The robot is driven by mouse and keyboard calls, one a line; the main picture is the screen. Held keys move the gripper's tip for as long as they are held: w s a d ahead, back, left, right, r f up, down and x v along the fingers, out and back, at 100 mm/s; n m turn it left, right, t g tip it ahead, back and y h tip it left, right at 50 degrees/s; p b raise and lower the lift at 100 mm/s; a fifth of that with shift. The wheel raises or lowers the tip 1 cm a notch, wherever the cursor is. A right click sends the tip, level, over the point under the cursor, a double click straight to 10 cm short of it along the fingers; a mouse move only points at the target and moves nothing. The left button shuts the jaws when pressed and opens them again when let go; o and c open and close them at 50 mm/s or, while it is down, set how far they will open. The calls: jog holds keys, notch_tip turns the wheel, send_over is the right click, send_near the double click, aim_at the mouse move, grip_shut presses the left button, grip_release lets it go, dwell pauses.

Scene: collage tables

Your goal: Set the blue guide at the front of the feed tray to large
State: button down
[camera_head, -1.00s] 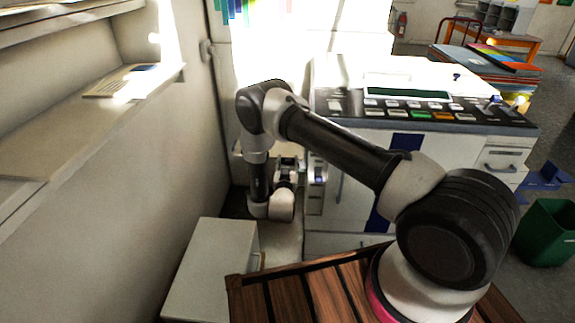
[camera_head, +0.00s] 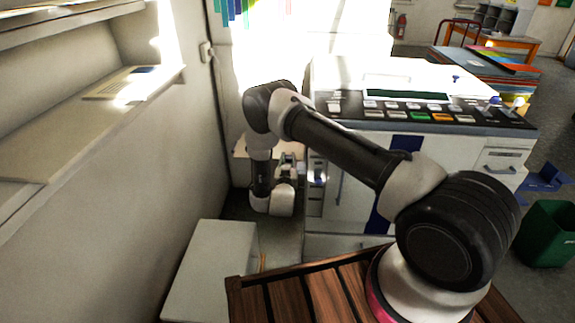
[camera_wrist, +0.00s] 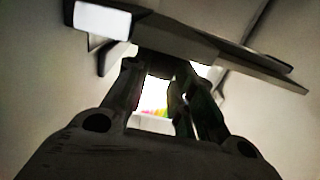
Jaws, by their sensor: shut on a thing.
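My gripper (camera_head: 290,158) is low at the left side of the white copier (camera_head: 350,160), partly hidden behind my wrist in the head view. In the wrist view my gripper (camera_wrist: 160,72) has its two dark fingers closed in on a dark piece at their tips. This piece appears to be the blue guide, but shadow hides its colour and shape. A long dark plate (camera_wrist: 235,58) with a pale end crosses just beyond the fingertips; it looks like part of the feed tray. I cannot read any size marks or tell the guide's setting.
The copier's button panel (camera_head: 430,112) is above and right of my gripper. A wall with a shelf (camera_head: 90,120) closes off the left. A pale box (camera_head: 212,265) and a wooden slatted top (camera_head: 300,298) stand in front. A green bin (camera_head: 548,235) is far right.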

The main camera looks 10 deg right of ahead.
jog(key=c, duration=1.2)
grip_release()
jog(key=v, duration=1.2)
